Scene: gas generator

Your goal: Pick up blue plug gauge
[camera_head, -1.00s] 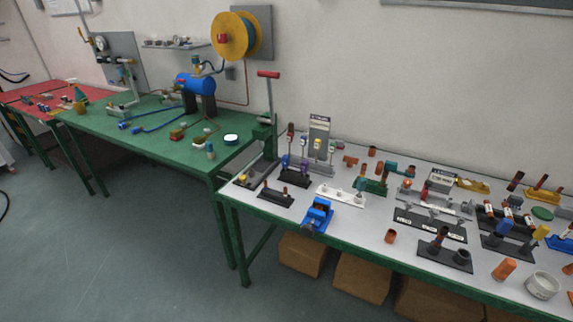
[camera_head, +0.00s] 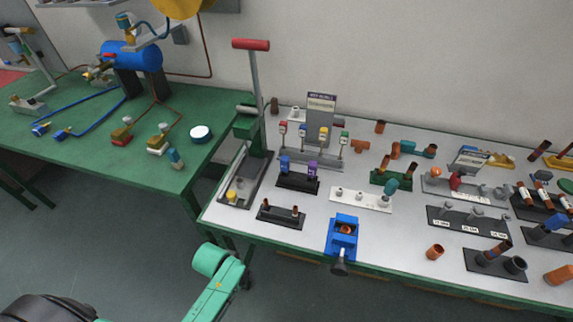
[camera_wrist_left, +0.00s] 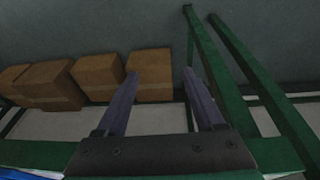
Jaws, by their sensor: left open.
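A small blue piece (camera_head: 285,164), which looks like the blue plug gauge, stands upright beside a purple one (camera_head: 312,170) in a black stand (camera_head: 297,183) on the grey tabletop. It is too small to make out in detail. My left arm shows at the bottom of the head view, below the table's front edge, but its gripper does not show there. In the left wrist view my left gripper (camera_wrist_left: 160,74) is open and empty. Its two fingers point toward the floor and cardboard boxes under a table, and no gauge shows there.
A blue vise (camera_head: 343,236) sits at the table's front edge. A press with a red handle (camera_head: 251,45) stands left of the stand. A black rack (camera_head: 280,214) and a white rack (camera_head: 361,200) are close by. Cardboard boxes (camera_wrist_left: 98,75) lie below, beside green table legs (camera_wrist_left: 213,75).

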